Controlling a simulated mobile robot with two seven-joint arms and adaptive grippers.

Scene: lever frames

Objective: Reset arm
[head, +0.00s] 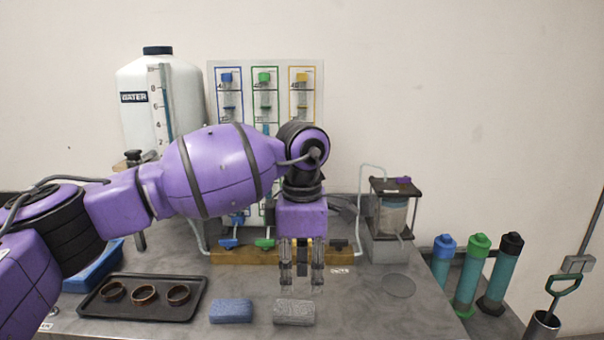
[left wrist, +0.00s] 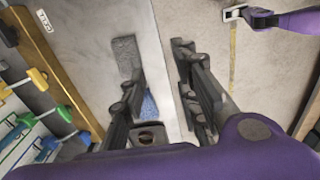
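My left arm, purple with black joints, reaches in from the left across the bench in the head view. My left gripper (head: 301,284) points down over the bench, in front of the wooden lever base (head: 232,256). Its two fingers stand apart with nothing between them. The left wrist view also shows the open left gripper (left wrist: 158,66). A grey sponge (head: 294,312) lies just in front of it, and a blue sponge (head: 231,311) lies to the left. My right gripper is outside the head view; a purple part with a dark end (left wrist: 264,18) in the left wrist view looks like it.
A blue lever (head: 228,243) and a green lever (head: 264,244) sit on the wooden base. A dark tray (head: 190,316) with several rings is at left. A water tank (head: 185,100) stands behind my arm. A clear device (head: 393,215) stands at right. The front right bench is clear.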

